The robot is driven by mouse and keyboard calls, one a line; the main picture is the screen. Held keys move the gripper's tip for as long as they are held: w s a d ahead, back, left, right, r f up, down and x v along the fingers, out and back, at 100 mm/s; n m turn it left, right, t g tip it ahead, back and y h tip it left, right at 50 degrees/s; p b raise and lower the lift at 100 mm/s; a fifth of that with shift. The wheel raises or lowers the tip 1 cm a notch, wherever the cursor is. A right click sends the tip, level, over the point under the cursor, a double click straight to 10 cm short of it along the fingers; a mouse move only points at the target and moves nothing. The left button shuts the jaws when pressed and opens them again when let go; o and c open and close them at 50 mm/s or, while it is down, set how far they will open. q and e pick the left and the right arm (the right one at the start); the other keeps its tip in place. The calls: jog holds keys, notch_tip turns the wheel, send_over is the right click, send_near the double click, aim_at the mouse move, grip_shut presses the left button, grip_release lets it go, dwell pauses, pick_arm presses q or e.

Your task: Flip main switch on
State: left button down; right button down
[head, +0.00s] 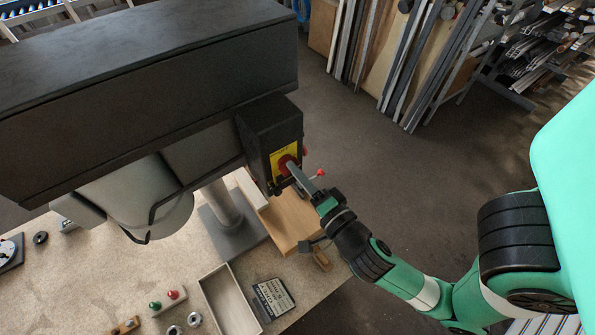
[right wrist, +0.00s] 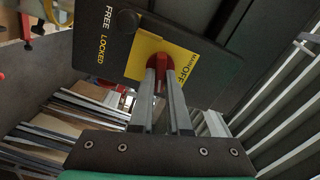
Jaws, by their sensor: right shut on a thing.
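The main switch (head: 284,162) is a red rotary knob on a yellow plate, set on the end of a black box (head: 270,130) under the machine's dark beam. In the right wrist view, the red knob (right wrist: 160,72) sits between my fingertips, and the yellow plate (right wrist: 187,68) shows the words MAIN and OFF. My right gripper (head: 293,168) reaches in from the lower right and is shut on the red knob. Its fingers hide part of the knob and plate in both views. My left gripper is not in view.
A red-tipped lever (head: 320,172) juts out near my fingers. Below are a wooden block (head: 285,215), a grey tray (head: 228,300) and a dark labelled sign (head: 272,297) on the bench (head: 110,275). Profiles lean behind.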

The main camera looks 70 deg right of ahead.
jog(key=shift+f+m, duration=0.1)
jog(key=shift+m, duration=1.4)
jog(key=c, duration=0.9)
grip_release()
